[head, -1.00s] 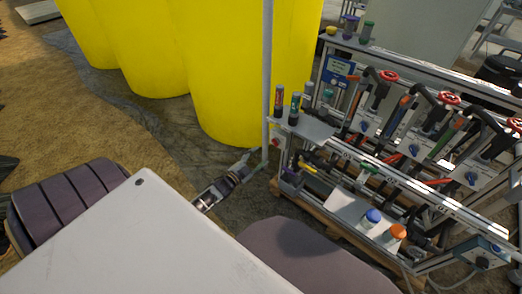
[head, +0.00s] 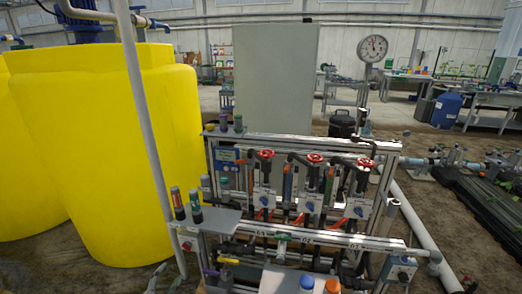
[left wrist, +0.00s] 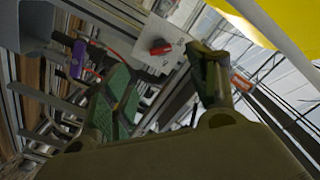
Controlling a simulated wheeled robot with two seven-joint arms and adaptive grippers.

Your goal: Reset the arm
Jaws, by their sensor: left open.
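My left gripper (head: 165,278) shows only in part at the bottom edge of the head view, left of the skid's front and near the foot of the grey post. In the left wrist view my left gripper (left wrist: 165,88) has its two fingers wide apart, with nothing held between them. One finger has a green pad; the other is dark and seen at a slant. My right gripper is in neither view.
The fertigation skid (head: 330,147) with red-handled valves stands right of the gripper. A grey post (head: 146,130) and yellow tanks (head: 95,150) stand left. Blue-capped (head: 307,282) and orange-capped (head: 333,286) bottles are at the front.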

